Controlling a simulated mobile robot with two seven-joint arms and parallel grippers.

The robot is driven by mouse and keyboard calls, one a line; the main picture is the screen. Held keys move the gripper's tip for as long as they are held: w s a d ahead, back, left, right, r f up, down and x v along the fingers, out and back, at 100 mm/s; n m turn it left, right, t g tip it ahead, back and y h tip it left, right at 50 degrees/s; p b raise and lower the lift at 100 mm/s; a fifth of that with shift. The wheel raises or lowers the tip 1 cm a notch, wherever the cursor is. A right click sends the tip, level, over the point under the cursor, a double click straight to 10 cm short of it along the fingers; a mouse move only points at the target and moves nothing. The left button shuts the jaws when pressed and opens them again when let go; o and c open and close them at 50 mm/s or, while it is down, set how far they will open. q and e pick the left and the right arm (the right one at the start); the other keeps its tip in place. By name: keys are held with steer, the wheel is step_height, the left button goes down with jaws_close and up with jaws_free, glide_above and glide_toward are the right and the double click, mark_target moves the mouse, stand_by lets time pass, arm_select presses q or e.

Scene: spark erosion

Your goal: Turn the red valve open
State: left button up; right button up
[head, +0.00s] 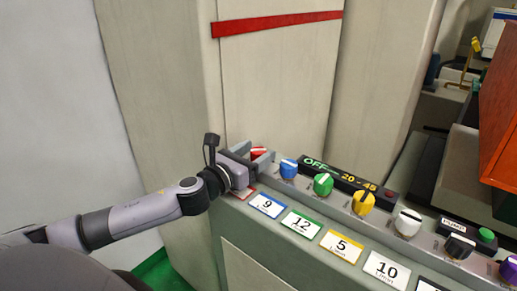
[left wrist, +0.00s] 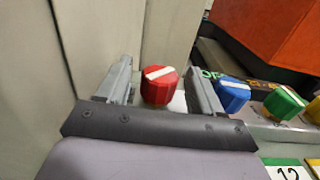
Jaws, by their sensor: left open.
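The red valve (head: 259,153) is a knob with a white stripe at the left end of a row of coloured knobs. My left gripper (head: 258,159) is at this knob and partly hides it in the head view. In the left wrist view the red valve (left wrist: 160,85) shows between the two open fingers (left wrist: 164,84), with visible space on both sides. Its white stripe runs slightly slanted across the top. I cannot tell whether the fingers touch it. My right gripper is in neither view.
Blue (head: 288,168), green (head: 323,184), yellow (head: 362,202) and white (head: 408,222) knobs continue rightward, close to the left gripper. A black display (head: 338,174) reading OFF stands behind them. Number labels lie along the front. A beige wall panel (head: 275,80) rises behind.

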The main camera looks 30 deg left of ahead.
arm_select(q)
steer(key=shift+w+d, duration=0.1)
steer(key=shift+w, duration=0.65)
steer(key=c, duration=0.9)
steer(key=shift+d+r+n+y+p, duration=0.1)
steer(key=shift+n+y+p, duration=0.9)
steer(key=shift+y, duration=0.5)
steer(key=shift+c, duration=0.2)
steer(key=shift+n+y, duration=0.6)
steer(key=shift+y, duration=0.4)
steer(key=shift+n+g+y, duration=0.8)
steer(key=shift+n+y, duration=0.5)
steer(key=shift+y, duration=0.6)
